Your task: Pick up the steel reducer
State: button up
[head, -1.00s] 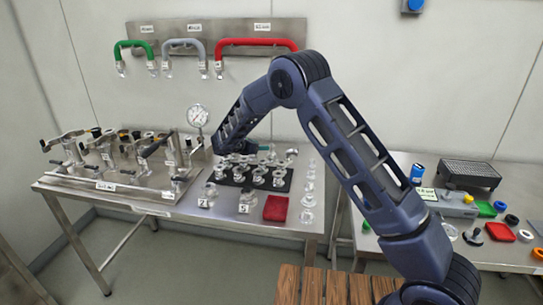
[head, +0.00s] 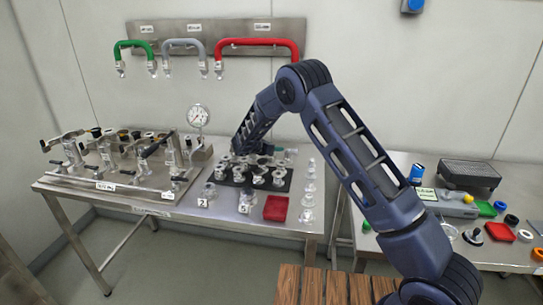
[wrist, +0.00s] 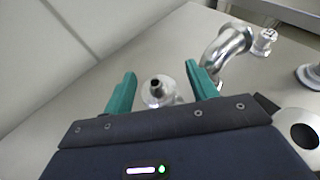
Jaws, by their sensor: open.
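In the wrist view a small steel fitting with a dark round bore (wrist: 157,88), which looks like the steel reducer, stands on the table between the teal fingers. My gripper (wrist: 160,70) is open, with one finger on each side of the fitting. I cannot tell whether the fingers touch it; its lower part is hidden by the gripper body. In the head view my forearm reaches behind the black board, and the reducer cannot be made out there.
A steel elbow pipe (wrist: 228,52) lies close to the right finger. In the head view the black board (head: 238,182) holds several steel fittings. A red pad (head: 275,208) and several clear glass-like pieces (head: 308,190) are nearby. The wall is close behind.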

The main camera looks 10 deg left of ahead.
jog(key=c, duration=1.2)
jog(key=shift+c, duration=0.2)
notch_tip(320, 180, up, 20)
